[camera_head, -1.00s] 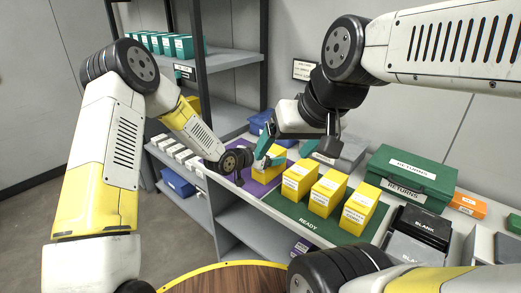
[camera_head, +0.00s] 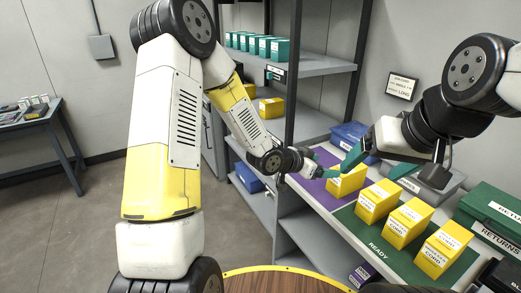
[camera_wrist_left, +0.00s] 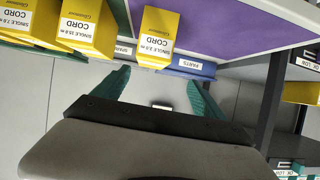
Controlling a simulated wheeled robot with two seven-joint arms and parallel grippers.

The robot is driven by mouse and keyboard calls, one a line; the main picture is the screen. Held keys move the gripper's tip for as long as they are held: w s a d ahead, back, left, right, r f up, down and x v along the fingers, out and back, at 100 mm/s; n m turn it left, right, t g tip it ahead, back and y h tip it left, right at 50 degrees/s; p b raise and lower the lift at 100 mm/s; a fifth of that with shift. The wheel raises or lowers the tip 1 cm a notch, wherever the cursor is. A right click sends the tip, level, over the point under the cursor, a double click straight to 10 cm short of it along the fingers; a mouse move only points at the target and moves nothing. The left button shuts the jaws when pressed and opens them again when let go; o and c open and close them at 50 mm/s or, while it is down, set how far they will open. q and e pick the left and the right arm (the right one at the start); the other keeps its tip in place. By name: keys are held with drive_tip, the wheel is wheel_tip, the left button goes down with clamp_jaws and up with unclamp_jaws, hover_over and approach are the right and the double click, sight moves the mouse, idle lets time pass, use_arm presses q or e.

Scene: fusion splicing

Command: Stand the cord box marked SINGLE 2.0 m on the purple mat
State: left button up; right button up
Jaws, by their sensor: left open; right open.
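A yellow cord box (camera_head: 346,182) stands upright on the purple mat (camera_head: 308,185), close to the edge by the green mat. My right gripper (camera_head: 380,163) is open and empty above and right of the box.
Several yellow cord boxes (camera_head: 408,222) stand on the green READY mat (camera_head: 372,241). A green RETURNS case (camera_head: 490,222) is at the right. Blue (camera_head: 352,135) and grey bins lie behind. Yellow boxes (camera_head: 271,107) and teal boxes (camera_head: 264,46) stand on the shelves. A round wooden surface (camera_head: 285,282) is in front.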

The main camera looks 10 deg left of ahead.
use_arm(q)
drive_tip(key=s+a+r+n+y, duration=0.2)
drive_tip(key=s+a+r+y, duration=0.15)
drive_tip(key=a+r, duration=0.35)
drive_tip(key=s+a+r+n+y, duration=0.2)
drive_tip(key=a+r+y, duration=0.25)
drive_tip(key=a, duration=0.45)
drive_tip(key=s+a+r+n+g, duration=0.1)
drive_tip(key=s+a+r+n, duration=0.1)
drive_tip(key=s, duration=0.8)
drive_tip(key=s+a+r+n+g, duration=0.1)
drive_tip(key=s+a+r+n, duration=0.2)
drive_tip(key=s, duration=0.8)
drive_tip(key=shift+a+r+n, duration=0.3)
drive_tip(key=shift+a+r, duration=0.65)
